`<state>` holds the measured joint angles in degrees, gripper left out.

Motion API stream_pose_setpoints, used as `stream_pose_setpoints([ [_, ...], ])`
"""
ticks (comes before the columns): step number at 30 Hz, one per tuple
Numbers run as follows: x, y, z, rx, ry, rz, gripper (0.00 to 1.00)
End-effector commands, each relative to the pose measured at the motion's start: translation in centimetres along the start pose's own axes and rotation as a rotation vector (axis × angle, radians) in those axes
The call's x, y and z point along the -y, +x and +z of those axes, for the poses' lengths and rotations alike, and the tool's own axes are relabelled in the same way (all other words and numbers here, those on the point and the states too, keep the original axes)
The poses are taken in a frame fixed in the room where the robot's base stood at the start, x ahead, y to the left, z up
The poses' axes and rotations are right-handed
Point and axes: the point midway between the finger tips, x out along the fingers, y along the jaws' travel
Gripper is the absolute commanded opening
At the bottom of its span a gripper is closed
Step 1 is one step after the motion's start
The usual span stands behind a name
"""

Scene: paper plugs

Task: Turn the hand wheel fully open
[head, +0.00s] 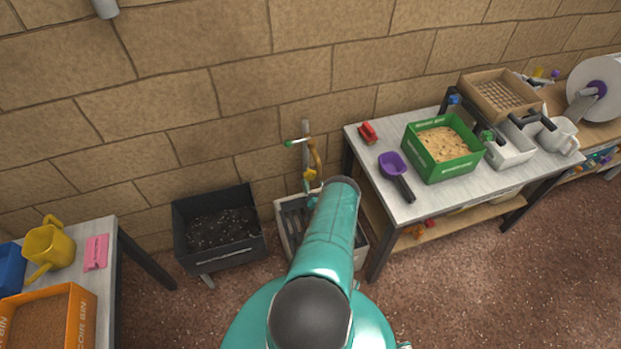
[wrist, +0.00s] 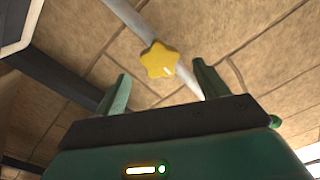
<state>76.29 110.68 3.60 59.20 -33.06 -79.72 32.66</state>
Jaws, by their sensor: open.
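The hand wheel (wrist: 159,60) is a small yellow, lobed knob on a pale grey pipe (wrist: 128,17) in the wrist view. My gripper (wrist: 160,70) is open, with one green finger to each side of the wheel in that picture. The wheel appears beyond the fingertips, and I see no contact. In the head view a yellow piece (head: 310,174), likely the same wheel, shows on the standpipe (head: 305,130) by the wall, just beyond the end of my teal arm. My arm hides most of the gripper there.
A pale trough (head: 281,222) stands under the pipe, partly hidden by my arm. A black bin (head: 219,250) of dark soil is left of it. A table (head: 372,163) with a green bin (head: 442,168) and purple scoop (head: 393,166) stands close on the right. The brick wall is behind.

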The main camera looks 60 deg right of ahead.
Motion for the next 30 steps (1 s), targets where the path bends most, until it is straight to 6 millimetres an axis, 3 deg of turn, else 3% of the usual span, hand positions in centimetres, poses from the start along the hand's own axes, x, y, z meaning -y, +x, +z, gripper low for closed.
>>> stream_pose_setpoints([
  [7,-0.05,0.06,-0.01,0.0,0.123,0.001,0.73],
  [30,-0.05,0.03,0.01,-0.001,1.183,0.001,0.73],
])
